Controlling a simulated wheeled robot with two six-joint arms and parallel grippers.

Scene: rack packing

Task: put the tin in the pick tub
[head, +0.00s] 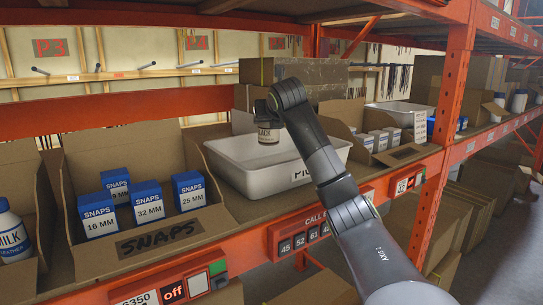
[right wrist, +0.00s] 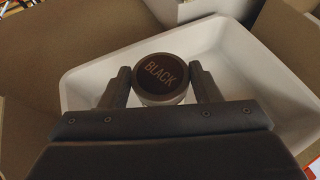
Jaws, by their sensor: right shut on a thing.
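The tin (head: 268,135) is a small round can with a pale label and a dark lid reading BLACK. In the right wrist view the tin (right wrist: 160,76) sits between the two fingers of my right gripper (right wrist: 161,88), which is shut on it. My right gripper (head: 265,112) holds it upright over the pick tub (head: 262,181), a white tub on the shelf. The tub's pale inside and rim (right wrist: 75,85) surround the tin in the right wrist view. I cannot tell its exact height above the tub floor. My left gripper is not in view.
A cardboard SNAPS box (head: 160,240) with several blue-and-white cartons stands left of the tub. Another open box (head: 375,140) with small cartons stands to the right. An orange upright (head: 452,100) and the shelf's front rail (head: 345,205) border the space.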

